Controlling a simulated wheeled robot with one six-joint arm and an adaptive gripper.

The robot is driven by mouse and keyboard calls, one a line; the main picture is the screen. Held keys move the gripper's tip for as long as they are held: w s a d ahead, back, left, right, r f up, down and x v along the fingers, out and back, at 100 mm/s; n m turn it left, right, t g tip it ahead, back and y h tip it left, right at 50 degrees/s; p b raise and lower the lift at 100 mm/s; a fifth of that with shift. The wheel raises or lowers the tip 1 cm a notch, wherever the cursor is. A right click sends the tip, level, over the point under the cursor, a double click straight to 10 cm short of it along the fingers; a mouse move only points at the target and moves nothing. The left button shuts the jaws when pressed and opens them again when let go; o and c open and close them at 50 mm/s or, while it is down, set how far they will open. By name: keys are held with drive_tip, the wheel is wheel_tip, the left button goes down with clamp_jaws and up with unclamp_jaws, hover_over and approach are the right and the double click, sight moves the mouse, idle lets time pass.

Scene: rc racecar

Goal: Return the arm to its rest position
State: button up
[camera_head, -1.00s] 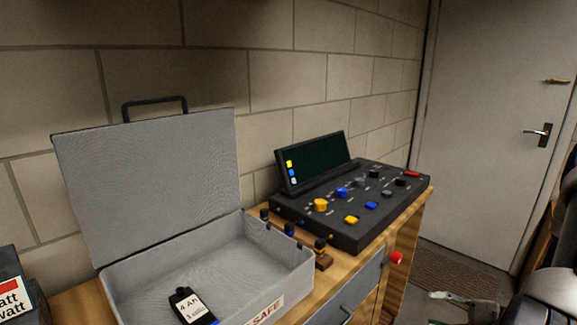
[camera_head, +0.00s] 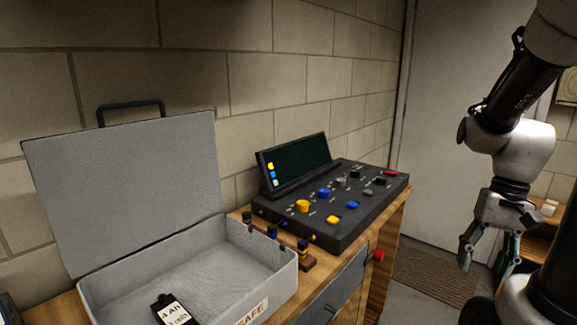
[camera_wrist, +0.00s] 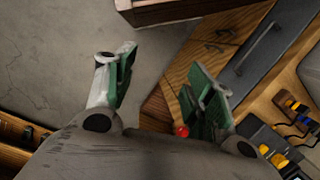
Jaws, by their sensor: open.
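My gripper (camera_head: 487,262) hangs at the right of the head view, pointing down, with its fingers apart and nothing between them. It is to the right of the workbench and apart from it. In the wrist view my gripper (camera_wrist: 165,85) shows two green-padded fingers spread wide. The floor and the bench's wooden side lie beyond them. My arm (camera_head: 510,130) comes down from the top right of the head view.
An open grey case (camera_head: 150,250) holds a black battery (camera_head: 172,310) on the workbench. A black control panel (camera_head: 335,205) with coloured knobs stands beside it. A red knob (camera_head: 377,256) sticks out at the bench's end. Floor and a mat (camera_head: 435,276) lie beyond.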

drive_tip(key=s+a+r+n+t+h, duration=0.1)
drive_tip(key=a+r+n+t, duration=0.4)
drive_tip(key=r, duration=0.6)
drive_tip(key=shift+a+r+t+h, duration=0.3)
drive_tip(key=shift+a+t+h, duration=0.2)
drive_tip(key=shift+a, duration=0.05)
drive_tip(key=shift+a, duration=0.1)
